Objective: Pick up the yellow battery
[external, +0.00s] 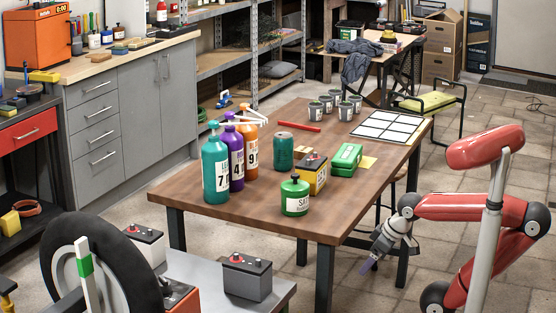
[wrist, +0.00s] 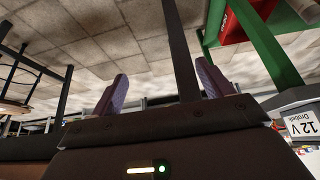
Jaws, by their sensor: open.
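The yellow battery (external: 316,181) stands on the wooden table (external: 225,203) in the external view. It has a black top with red terminals. A green canister (external: 295,202) stands in front of it and hides part of its left side. My gripper (external: 368,264) is beyond the table's right front edge, below the tabletop, pointing down and left, well apart from the battery. In the wrist view my gripper (wrist: 160,76) shows two purple fingers spread apart with nothing held between them. I cannot make out the yellow battery in the wrist view.
A green box (external: 345,160), a teal can (external: 283,151) and several bottles stand around the battery. Cups and a white grid panel (external: 384,129) are farther back. Table legs (external: 324,278) are beside my gripper. A white 12 V battery (wrist: 303,124) shows in the wrist view.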

